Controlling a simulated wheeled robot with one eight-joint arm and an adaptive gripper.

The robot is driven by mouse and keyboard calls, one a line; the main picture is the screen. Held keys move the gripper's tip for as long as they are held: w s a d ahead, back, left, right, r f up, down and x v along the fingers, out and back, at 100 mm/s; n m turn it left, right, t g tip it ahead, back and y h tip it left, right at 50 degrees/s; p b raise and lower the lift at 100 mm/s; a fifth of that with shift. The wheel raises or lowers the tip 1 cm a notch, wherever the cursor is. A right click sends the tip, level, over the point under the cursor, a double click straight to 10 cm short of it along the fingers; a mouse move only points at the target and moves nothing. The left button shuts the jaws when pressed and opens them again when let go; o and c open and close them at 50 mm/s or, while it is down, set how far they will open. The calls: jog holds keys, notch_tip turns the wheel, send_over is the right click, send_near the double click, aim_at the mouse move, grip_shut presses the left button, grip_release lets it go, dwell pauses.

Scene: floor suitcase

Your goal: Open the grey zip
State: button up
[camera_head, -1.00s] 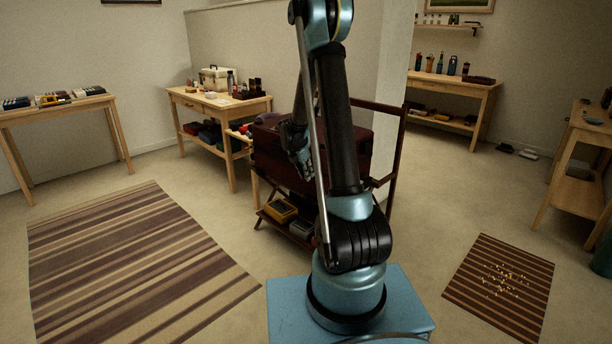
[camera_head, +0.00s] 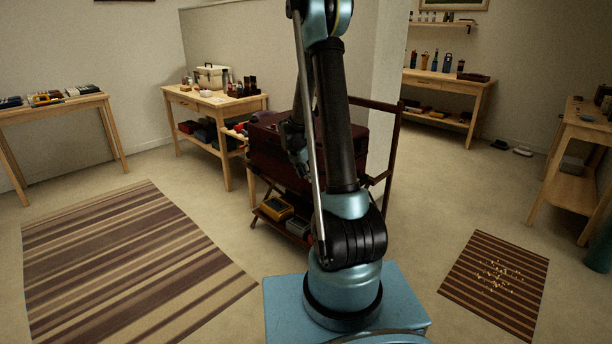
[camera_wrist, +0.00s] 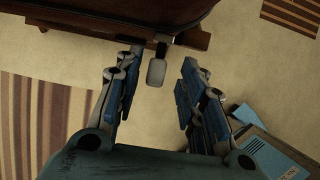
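The dark red suitcase (camera_head: 265,145) lies on a dark wooden stand, partly hidden behind my arm. Its edge (camera_wrist: 100,8) crosses the top of the wrist view. The grey zip (camera_wrist: 156,72) shows as a small pale grey tab hanging from a dark piece at that edge. My gripper (camera_wrist: 160,62) is open, with one blue-padded finger on each side of the tab. There is a visible gap between the tab and each finger. In the head view my gripper (camera_head: 298,155) is small and dark in front of the suitcase, and I cannot make out the zip there.
The stand's raised frame (camera_head: 393,150) rises right of the suitcase, and its lower shelf holds a yellow-and-black case (camera_head: 276,208). A wooden table (camera_head: 215,103) stands close behind on the left. A striped rug (camera_head: 130,255) and open floor lie in front.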

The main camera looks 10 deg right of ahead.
jog(key=v, duration=1.2)
dwell(0.3)
jog(key=s+d+r+m+y, duration=0.1)
jog(key=s+d+r+m, duration=0.15)
jog(key=s+m, duration=0.6)
jog(key=s+d+r+m+y, duration=0.1)
jog(key=s+r+m, duration=0.25)
jog(key=s, duration=0.95)
jog(key=s+f+m, duration=0.3)
jog(key=s+m, duration=0.3)
jog(key=s, duration=0.2)
jog(key=s+a+f+m+y, duration=0.1)
jog(key=s+f+m, duration=0.3)
jog(key=s+m, duration=0.3)
jog(key=s, duration=0.2)
jog(key=shift+s+a+f+y, duration=0.2)
jog(key=shift+s+y, duration=0.05)
jog(key=shift+y, duration=0.05)
